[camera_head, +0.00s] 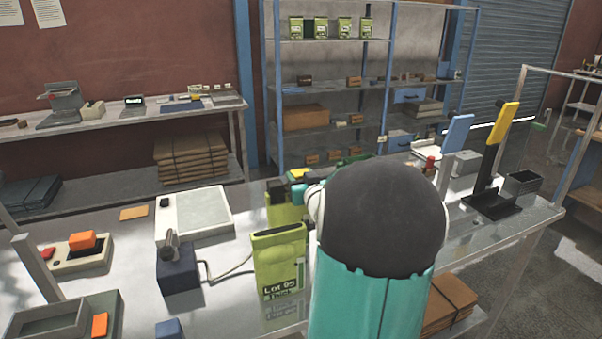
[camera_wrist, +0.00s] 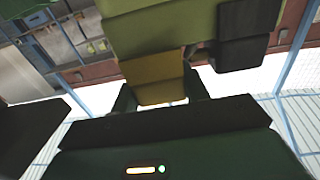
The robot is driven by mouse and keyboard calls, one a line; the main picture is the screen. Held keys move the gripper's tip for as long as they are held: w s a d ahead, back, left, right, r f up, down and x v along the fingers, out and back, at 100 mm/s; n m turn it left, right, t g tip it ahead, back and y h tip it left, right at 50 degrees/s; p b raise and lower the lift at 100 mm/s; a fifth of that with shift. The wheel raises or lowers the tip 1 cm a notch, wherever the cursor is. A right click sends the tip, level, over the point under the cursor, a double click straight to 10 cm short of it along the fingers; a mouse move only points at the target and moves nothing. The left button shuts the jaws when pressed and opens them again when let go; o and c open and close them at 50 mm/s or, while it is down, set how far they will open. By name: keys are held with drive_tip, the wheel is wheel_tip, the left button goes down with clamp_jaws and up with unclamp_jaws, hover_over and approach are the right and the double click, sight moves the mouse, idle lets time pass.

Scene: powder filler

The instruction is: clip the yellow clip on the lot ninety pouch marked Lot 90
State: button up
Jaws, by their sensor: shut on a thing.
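My gripper (camera_wrist: 158,92) is shut on a yellow block-like piece, which looks like the yellow clip (camera_wrist: 155,72). In the wrist view a green pouch (camera_wrist: 160,30) lies just beyond the clip; whether they touch is unclear. In the head view a bit of yellow (camera_head: 299,174) shows at the top of a green pouch (camera_head: 283,212), beside my arm, which hides most of the gripper. That pouch's lot mark is hidden. I cannot read Lot 90 anywhere.
A dark blue block (camera_head: 178,272) with a cable and a white scale-like tray (camera_head: 198,214) stand left of the pouches. A blue upright piece (camera_head: 458,132) and a yellow upright piece (camera_head: 502,122) on a black stand are at right. More green pouches (camera_head: 344,27) stand on the back shelf.

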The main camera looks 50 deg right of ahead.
drive_tip(key=shift+f, duration=1.15)
idle(0.8)
drive_tip(key=o, duration=1)
drive_tip(key=shift+o, duration=0.2)
wheel_tip(320, 180, up, 9)
drive_tip(key=shift+f, duration=0.2)
drive_tip(key=shift+w, duration=0.1)
